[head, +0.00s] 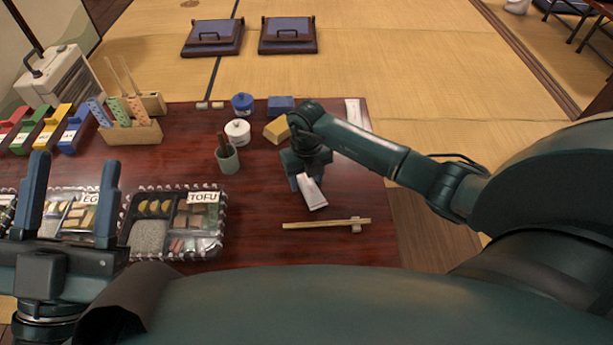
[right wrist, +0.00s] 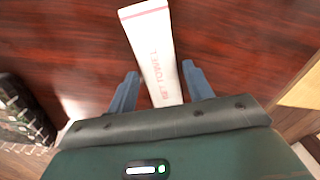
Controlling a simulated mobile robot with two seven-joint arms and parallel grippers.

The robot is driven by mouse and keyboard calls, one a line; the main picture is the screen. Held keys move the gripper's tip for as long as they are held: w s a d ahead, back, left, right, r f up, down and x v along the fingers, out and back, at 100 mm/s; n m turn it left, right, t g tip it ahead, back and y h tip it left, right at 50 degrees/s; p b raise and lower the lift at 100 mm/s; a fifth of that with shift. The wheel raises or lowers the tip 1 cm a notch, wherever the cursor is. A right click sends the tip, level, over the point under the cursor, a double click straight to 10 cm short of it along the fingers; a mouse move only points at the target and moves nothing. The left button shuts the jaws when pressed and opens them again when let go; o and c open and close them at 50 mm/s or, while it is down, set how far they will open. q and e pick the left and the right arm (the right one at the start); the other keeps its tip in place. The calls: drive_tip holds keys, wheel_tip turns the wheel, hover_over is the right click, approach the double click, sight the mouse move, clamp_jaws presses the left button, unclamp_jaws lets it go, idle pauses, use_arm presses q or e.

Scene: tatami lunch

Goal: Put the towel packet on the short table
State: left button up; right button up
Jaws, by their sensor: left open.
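A white towel packet (head: 314,194) with red print lies on the dark red glossy table (head: 270,235); it also shows in the right wrist view (right wrist: 152,48). My right gripper (head: 308,180) is above its far end, fingers apart on either side of it. In the right wrist view, narrow gaps show between the packet and both fingers (right wrist: 160,68). My left gripper (head: 73,162) is open and empty, fingers pointing up, at the lower left. I cannot tell whether this table is the short table.
Chopsticks on a rest (head: 325,223) lie just nearer than the packet. A cup (head: 228,160), white pot (head: 237,132), yellow block (head: 278,130) and TOFU tray (head: 175,225) stand to the left. Another white packet (head: 353,113) lies at the far right corner.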

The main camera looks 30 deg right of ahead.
sight(307, 182)
drive_tip(key=shift+o, duration=0.7)
drive_tip(key=shift+r, duration=0.1)
drive_tip(key=shift+r, duration=0.3)
use_arm(q)
drive_tip(key=f+n+g+y+p, duration=0.1)
drive_tip(key=f+n+y+p, duration=0.1)
drive_tip(key=s+f+n+g+y+p, duration=0.1)
drive_tip(key=f+y+p, duration=0.1)
drive_tip(key=f+p, duration=0.1)
drive_tip(key=shift+d+n, duration=0.2)
drive_tip(key=shift+n, duration=0.2)
use_arm(e)
wheel_tip(307, 182, up, 12)
drive_tip(key=shift+f, duration=0.2)
use_arm(q)
drive_tip(key=shift+s, duration=0.1)
